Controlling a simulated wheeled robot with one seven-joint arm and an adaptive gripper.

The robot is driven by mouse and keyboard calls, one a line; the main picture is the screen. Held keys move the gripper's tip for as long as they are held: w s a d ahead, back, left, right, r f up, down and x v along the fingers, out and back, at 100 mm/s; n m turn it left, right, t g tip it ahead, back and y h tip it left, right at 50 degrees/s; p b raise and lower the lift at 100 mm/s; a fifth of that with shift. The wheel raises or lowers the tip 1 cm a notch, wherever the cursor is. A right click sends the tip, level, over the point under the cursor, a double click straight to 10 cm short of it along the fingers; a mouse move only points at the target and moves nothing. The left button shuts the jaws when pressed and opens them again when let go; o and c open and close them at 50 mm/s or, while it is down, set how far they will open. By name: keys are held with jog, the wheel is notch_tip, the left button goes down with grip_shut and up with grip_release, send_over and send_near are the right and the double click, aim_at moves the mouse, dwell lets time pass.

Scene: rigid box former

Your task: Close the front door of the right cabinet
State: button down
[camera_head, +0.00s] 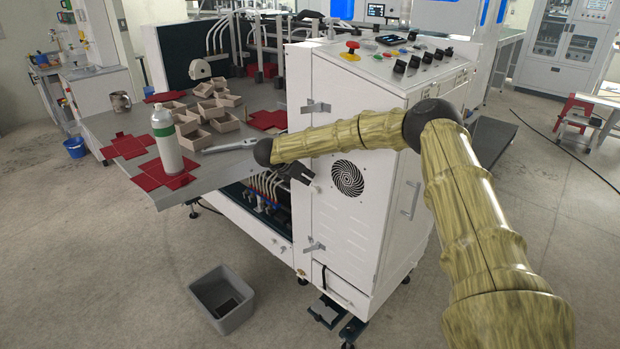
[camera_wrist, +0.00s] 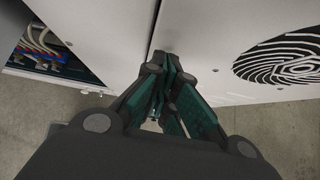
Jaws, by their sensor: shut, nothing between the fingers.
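The right cabinet (camera_head: 372,88) is white, with a control panel on its sloped top. Its front door (camera_head: 345,225) carries a round black fan grille and lies nearly flush with the frame; I cannot tell whether it is fully closed. Small latches stick out at the door's left edge, an upper one (camera_head: 315,107) and a lower one (camera_head: 314,246). My gripper (camera_head: 306,174) is shut and empty at the door's left side. In the wrist view, my gripper (camera_wrist: 168,70) points at the seam beside the door (camera_wrist: 225,45); contact is unclear.
A grey table (camera_head: 215,172) at left holds small boxes, red blanks and a bottle (camera_head: 167,140). A grey bin (camera_head: 222,300) stands on the floor. Cables and hoses (camera_head: 262,188) show in the opening left of the cabinet.

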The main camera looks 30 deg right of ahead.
jog(key=a+f+b+v, duration=0.1)
jog(key=b+v, duration=0.1)
jog(key=v, duration=1)
jog(key=shift+s+a+f, duration=0.15)
jog(key=shift+a+f, duration=0.15)
jog(key=shift+f, duration=0.05)
